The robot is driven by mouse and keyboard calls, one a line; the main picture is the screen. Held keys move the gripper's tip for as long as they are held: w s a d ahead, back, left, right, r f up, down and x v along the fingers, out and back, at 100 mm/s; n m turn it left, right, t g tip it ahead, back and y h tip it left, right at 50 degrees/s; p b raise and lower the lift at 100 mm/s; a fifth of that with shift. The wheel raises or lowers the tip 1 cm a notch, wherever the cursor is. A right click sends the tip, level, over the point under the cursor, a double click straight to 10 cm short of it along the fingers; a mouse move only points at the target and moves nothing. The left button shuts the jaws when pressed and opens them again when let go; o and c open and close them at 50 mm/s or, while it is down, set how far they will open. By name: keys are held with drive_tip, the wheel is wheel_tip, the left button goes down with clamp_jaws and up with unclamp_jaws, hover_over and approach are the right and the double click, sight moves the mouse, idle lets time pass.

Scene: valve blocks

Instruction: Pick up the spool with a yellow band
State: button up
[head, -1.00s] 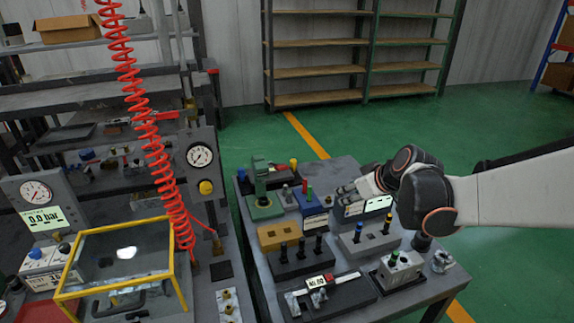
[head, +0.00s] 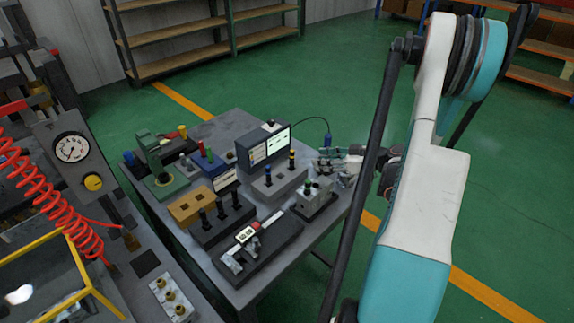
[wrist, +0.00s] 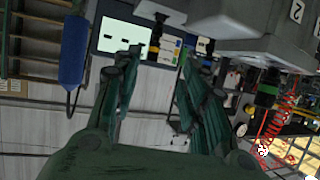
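The spool with a yellow band (head: 291,160) stands upright in the grey rack (head: 277,182), to the right of a spool with a blue band (head: 268,174). My gripper (head: 322,161) is low over the table's right side, just right of the yellow-banded spool in the head view. In the wrist view, my gripper's two fingers (wrist: 162,56) are spread, with nothing held. The yellow-banded spool (wrist: 155,46) shows beyond the gap between the fingertips, nearer the left one. It appears apart from both fingers.
A grey valve block with a green-topped spool (head: 316,198) stands close in front of my gripper; it looms in the wrist view (wrist: 240,35). A screen unit (head: 266,146) stands behind the rack. A black tray with a caliper (head: 254,248) lies at the table's front.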

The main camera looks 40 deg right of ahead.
drive_tip(key=b, duration=0.2)
approach(292, 157)
drive_tip(key=x, duration=0.2)
drive_tip(key=f+x, duration=0.1)
drive_tip(key=x, duration=0.2)
drive_tip(key=shift+s, duration=0.1)
drive_tip(key=shift+w+d+b+x, duration=0.15)
drive_tip(key=shift+b+x, duration=0.15)
drive_tip(key=shift+x, duration=0.65)
drive_tip(key=shift+d+b+x, duration=0.15)
drive_tip(key=shift+b+x, duration=0.2)
drive_tip(key=shift+x, duration=0.6)
drive_tip(key=shift+w+d+b+x, duration=0.15)
drive_tip(key=shift+b+x, duration=0.15)
drive_tip(key=shift+x, duration=0.65)
drive_tip(key=shift+s+r, duration=0.15)
drive_tip(key=shift+r, duration=0.05)
drive_tip(key=shift+c, duration=0.4)
clamp_jaws()
